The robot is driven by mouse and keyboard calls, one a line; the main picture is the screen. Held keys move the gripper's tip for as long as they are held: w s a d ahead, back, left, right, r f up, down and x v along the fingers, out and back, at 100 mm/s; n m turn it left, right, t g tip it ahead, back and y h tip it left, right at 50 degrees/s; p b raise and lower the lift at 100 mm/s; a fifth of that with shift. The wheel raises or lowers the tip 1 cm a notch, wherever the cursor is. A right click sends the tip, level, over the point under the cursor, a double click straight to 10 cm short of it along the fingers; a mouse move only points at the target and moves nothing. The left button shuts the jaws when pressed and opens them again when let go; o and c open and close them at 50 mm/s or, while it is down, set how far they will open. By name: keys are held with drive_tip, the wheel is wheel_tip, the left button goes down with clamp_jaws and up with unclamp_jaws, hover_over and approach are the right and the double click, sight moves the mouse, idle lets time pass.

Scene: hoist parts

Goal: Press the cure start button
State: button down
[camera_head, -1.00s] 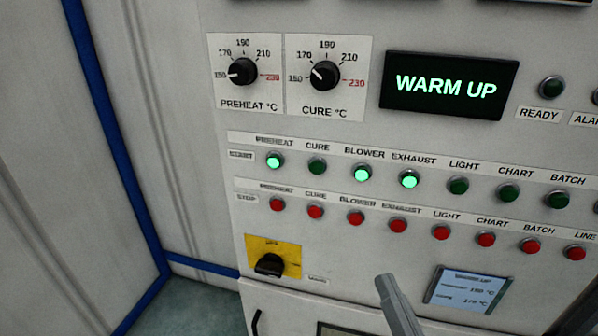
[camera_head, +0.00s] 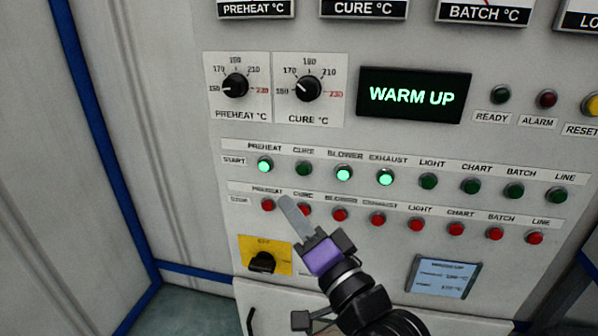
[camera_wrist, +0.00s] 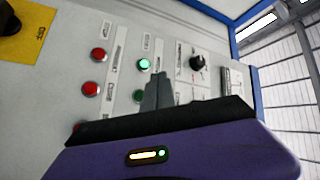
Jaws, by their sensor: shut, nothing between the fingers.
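The cure start button (camera_head: 304,168) is a dark green, unlit button in the upper START row, between the lit preheat and blower start buttons. In the wrist view the cure start button (camera_wrist: 142,94) is just left of the fingers and partly hidden by them. My gripper (camera_head: 284,199) is shut and empty, a grey finger pair on a purple body. In the head view its tip appears below and left of the cure start button, partly covering the red cure stop button (camera_head: 306,209). In the wrist view my gripper (camera_wrist: 159,76) points at the panel; contact cannot be told.
The preheat start button (camera_head: 265,165) is lit green, as are blower (camera_head: 344,174) and exhaust (camera_head: 385,177). Red stop buttons form the row below. The display (camera_head: 413,96) reads WARM UP. A yellow-plated rotary switch (camera_head: 263,262) sits low left.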

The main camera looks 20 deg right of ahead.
sight(303, 169)
drive_tip(key=shift+w+d+b, duration=0.7)
drive_tip(key=shift+w+d, duration=0.2)
drive_tip(key=shift+w, duration=0.3)
drive_tip(key=shift+w+d+b, duration=0.75)
drive_tip(key=shift+w+d, duration=0.1)
drive_tip(key=shift+w, duration=0.35)
drive_tip(key=shift+w+d+b, duration=0.7)
drive_tip(key=shift+w+d, duration=0.2)
drive_tip(key=shift+w, duration=0.3)
drive_tip(key=shift+w+d, duration=0.1)
drive_tip(key=shift+w+d, duration=0.15)
drive_tip(key=shift+w, duration=0.05)
drive_tip(key=shift+w+d, duration=0.3)
drive_tip(key=shift+w, duration=0.05)
idle(0.4)
drive_tip(key=shift+s+a, duration=0.1)
idle(0.3)
drive_tip(key=shift+s+a, duration=0.45)
drive_tip(key=shift+s, duration=0.15)
